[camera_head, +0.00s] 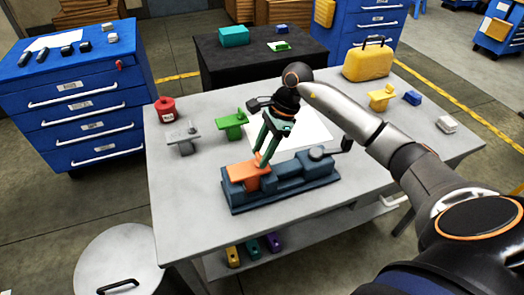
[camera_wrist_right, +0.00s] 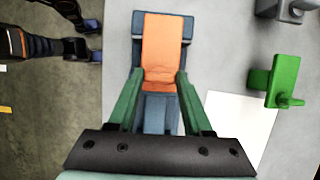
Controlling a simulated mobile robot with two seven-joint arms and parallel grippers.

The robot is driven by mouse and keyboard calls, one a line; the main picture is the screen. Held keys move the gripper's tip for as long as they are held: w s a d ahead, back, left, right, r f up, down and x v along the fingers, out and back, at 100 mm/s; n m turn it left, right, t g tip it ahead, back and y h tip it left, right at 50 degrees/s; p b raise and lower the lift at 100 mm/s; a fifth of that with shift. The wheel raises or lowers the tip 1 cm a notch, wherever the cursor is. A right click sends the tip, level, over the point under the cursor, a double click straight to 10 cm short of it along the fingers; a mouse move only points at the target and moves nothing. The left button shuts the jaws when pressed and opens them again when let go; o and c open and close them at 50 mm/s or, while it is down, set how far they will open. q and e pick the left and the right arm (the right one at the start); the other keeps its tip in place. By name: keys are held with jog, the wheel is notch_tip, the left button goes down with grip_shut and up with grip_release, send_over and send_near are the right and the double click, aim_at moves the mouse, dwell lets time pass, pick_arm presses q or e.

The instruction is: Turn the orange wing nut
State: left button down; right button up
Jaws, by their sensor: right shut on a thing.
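The orange wing nut (camera_head: 240,171) is a blocky orange piece at the left end of a dark blue jig (camera_head: 290,187) on the grey table. In the right wrist view the wing nut (camera_wrist_right: 160,45) sits within the blue jig (camera_wrist_right: 187,28), between my green fingertips. My right gripper (camera_head: 262,160) reaches down from above and is shut on the orange wing nut; it also shows in the right wrist view (camera_wrist_right: 160,76). The fingers hide part of the orange piece in the head view.
A yellow case (camera_head: 368,63) stands at the back right. The table's front left is clear.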

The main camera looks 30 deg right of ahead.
grip_shut()
